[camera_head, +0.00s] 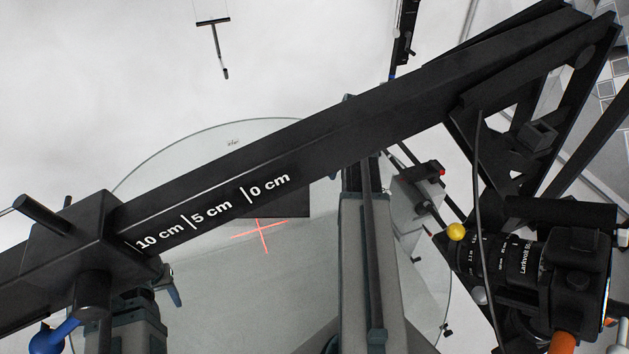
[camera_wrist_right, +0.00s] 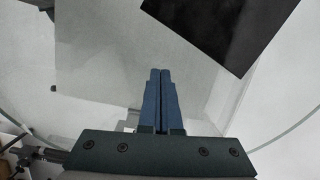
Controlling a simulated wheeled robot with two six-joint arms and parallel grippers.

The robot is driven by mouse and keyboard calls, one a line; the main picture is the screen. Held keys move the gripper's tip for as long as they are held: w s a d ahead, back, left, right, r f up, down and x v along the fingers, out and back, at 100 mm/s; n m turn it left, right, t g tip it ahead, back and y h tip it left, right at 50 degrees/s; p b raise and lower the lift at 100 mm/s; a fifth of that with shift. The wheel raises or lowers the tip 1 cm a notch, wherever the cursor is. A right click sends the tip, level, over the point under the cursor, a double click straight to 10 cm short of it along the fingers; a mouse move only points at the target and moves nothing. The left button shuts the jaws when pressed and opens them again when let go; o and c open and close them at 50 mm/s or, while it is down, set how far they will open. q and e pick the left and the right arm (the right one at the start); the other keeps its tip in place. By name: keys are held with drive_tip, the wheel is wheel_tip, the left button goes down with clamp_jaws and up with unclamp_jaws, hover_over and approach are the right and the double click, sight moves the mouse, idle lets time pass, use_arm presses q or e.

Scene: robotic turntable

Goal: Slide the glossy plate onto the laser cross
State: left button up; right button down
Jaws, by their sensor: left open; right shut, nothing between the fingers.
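The glossy plate looks like the dark flat square (camera_head: 291,204); the black beam hides most of it in the head view. It also shows at the top of the right wrist view (camera_wrist_right: 215,25). The red laser cross (camera_head: 261,236) lies on the disc just below the plate's lower edge, its centre off the plate. My right gripper (camera_wrist_right: 161,75) is shut and empty, its fingertips apart from the plate in the wrist picture. My left gripper (camera_head: 168,284) is at the lower left, partly hidden by the beam's clamp block; it is open, left of the cross.
The black beam with centimetre marks (camera_head: 330,135) crosses the head view above the clear round disc (camera_head: 235,141). A camera with a large lens (camera_head: 520,262) stands at the right, beside a yellow ball (camera_head: 456,232) and a cable. Disc surface is clear around the cross.

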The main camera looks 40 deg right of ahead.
sight(308, 204)
use_arm(q)
drive_tip(key=f+b, duration=1)
drive_tip(key=shift+w+d+f, duration=0.15)
drive_tip(key=shift+w+d, duration=0.05)
drive_tip(key=shift+w, duration=0.1)
use_arm(e)
drive_tip(key=x, duration=1)
drive_tip(key=shift+d+f, duration=0.2)
drive_tip(key=shift+f, duration=0.05)
use_arm(q)
drive_tip(key=shift+r, duration=0.35)
use_arm(e)
drive_tip(key=shift+w+a+r, duration=0.1)
drive_tip(key=shift+a+r, duration=0.05)
drive_tip(key=shift+a, duration=0.45)
drive_tip(key=shift+w+a+r, duration=0.1)
drive_tip(key=shift+a+r, duration=0.1)
drive_tip(key=shift+a, duration=0.4)
drive_tip(key=shift+w+a, duration=0.2)
drive_tip(key=shift+a, duration=0.55)
use_arm(q)
drive_tip(key=shift+d, duration=0.1)
use_arm(e)
drive_tip(key=shift+w+a, duration=0.15)
drive_tip(key=shift+a, duration=0.75)
drive_tip(key=shift+w, duration=0.1)
drive_tip(key=shift+d, duration=0.15)
